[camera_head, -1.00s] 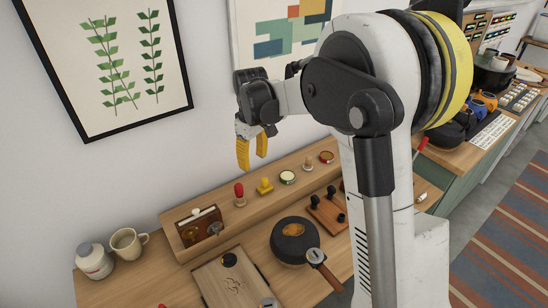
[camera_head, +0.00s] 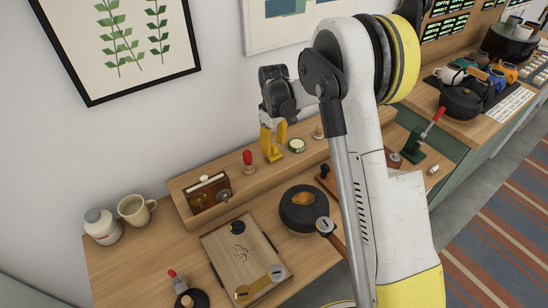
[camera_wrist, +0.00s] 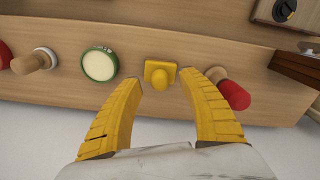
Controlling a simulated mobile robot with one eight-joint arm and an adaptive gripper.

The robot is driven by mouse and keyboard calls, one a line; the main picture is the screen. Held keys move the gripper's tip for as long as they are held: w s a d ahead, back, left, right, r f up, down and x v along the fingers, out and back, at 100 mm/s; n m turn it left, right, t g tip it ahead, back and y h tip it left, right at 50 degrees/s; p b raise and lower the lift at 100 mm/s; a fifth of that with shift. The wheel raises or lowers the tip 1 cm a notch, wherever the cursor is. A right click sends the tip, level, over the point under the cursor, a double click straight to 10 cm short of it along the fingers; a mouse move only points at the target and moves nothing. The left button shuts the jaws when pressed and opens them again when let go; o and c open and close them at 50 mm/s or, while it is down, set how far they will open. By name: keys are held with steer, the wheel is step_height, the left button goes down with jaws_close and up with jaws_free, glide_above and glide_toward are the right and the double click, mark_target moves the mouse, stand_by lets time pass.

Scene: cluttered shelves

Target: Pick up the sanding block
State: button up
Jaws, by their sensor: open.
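The sanding block, a small yellow block with a round knob (camera_wrist: 160,74), sits on the raised wooden ledge. It lies just beyond and between my fingertips in the wrist view. In the head view the block (camera_head: 274,157) is right below my gripper and partly merges with its yellow fingers. My gripper (camera_wrist: 161,88) is open and empty, its two fingers on either side of the knob in the picture. In the head view my gripper (camera_head: 272,142) points down over the ledge. I cannot tell whether the fingers touch the block.
A red-handled stamp (camera_wrist: 233,95) is close beside one finger. A round green-rimmed tin (camera_wrist: 99,64) is near the other, with a wooden peg (camera_wrist: 35,61) beyond.

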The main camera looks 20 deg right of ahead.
step_height(320, 180, down, 2)
steer(key=shift+f, duration=0.2)
steer(key=shift+r, duration=0.1)
jaws_close()
